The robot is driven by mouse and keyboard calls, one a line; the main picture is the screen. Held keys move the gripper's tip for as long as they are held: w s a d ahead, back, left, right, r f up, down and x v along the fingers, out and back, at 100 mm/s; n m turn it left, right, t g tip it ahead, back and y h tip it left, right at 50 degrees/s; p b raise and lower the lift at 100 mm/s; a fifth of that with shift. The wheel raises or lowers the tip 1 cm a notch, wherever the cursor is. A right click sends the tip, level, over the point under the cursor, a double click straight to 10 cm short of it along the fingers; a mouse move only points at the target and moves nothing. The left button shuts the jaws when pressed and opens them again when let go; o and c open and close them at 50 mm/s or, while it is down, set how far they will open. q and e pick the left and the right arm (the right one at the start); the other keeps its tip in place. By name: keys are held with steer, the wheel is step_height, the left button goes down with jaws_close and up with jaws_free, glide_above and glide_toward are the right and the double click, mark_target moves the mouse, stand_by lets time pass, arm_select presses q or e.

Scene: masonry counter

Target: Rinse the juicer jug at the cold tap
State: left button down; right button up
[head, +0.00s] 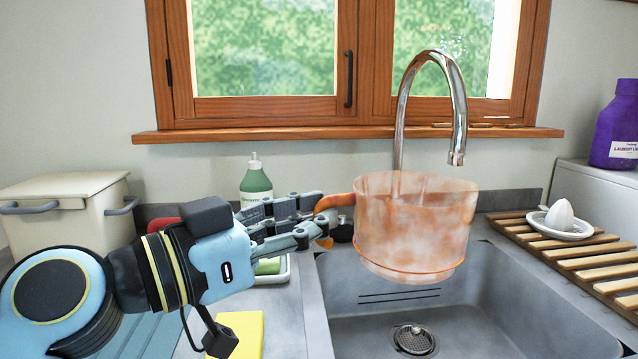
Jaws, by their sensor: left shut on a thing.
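The juicer jug (412,232) is translucent with orange, cloudy smears on its wall. It hangs upright above the sink (490,300), with its handle to the left. My left gripper (322,218) is shut on the jug's handle. The chrome tap (404,110) arches up behind the jug, and its spout end is above and near the jug's right rim. No water shows coming from the spout. The tap's base is hidden behind the jug. My right gripper is not in view.
A slatted wooden rack (570,250) with a white citrus reamer (562,220) lies right of the sink. A green soap bottle (256,183), a yellow cloth (240,332) and a cream bin (75,208) are on the left. A purple laundry bottle (617,125) stands far right.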

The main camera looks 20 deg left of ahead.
arm_select(q)
steer(key=w+d+f+b, duration=0.2)
steer(key=w+f, duration=0.1)
steer(key=w, duration=1)
steer(key=shift+d+f+b, duration=0.2)
steer(key=shift+f+b, duration=0.1)
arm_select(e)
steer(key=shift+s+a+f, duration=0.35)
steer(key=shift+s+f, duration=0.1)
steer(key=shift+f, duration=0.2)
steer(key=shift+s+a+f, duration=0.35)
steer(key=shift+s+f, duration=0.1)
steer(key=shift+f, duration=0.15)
arm_select(q)
steer(key=shift+w, duration=0.1)
